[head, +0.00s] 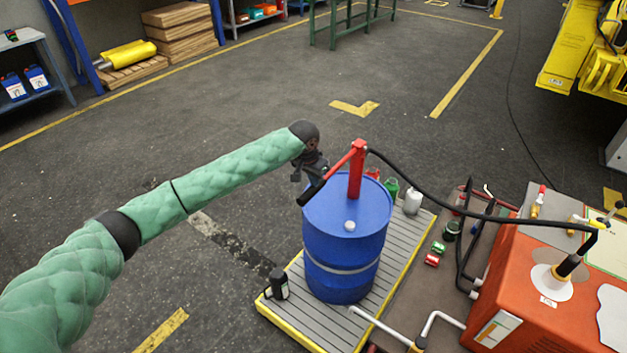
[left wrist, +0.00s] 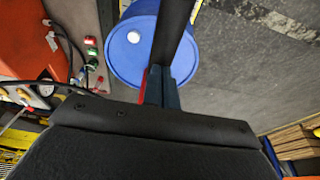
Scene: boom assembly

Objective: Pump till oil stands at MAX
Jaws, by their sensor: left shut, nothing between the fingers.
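A blue drum (head: 345,245) stands upright on a slatted pallet, with a red hand pump (head: 357,168) on its lid. The red pump lever (head: 340,170) slopes down to the left and ends in a black grip. My left gripper (head: 312,178) is shut beside the lever, close to the grip; whether they touch is unclear. In the left wrist view a dark bar crosses in front of the drum (left wrist: 140,45). A black hose (head: 480,213) runs from the pump to the orange tank (head: 530,290). No oil level or MAX mark is readable. My right gripper is out of view.
The grey pallet (head: 385,275) has a yellow edge and carries a dark bottle (head: 278,284) and a grey-white bottle (head: 413,202). Small red and green cans (head: 432,260) lie right of it. Bare floor lies behind the drum. Yellow machinery (head: 575,50) stands far right.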

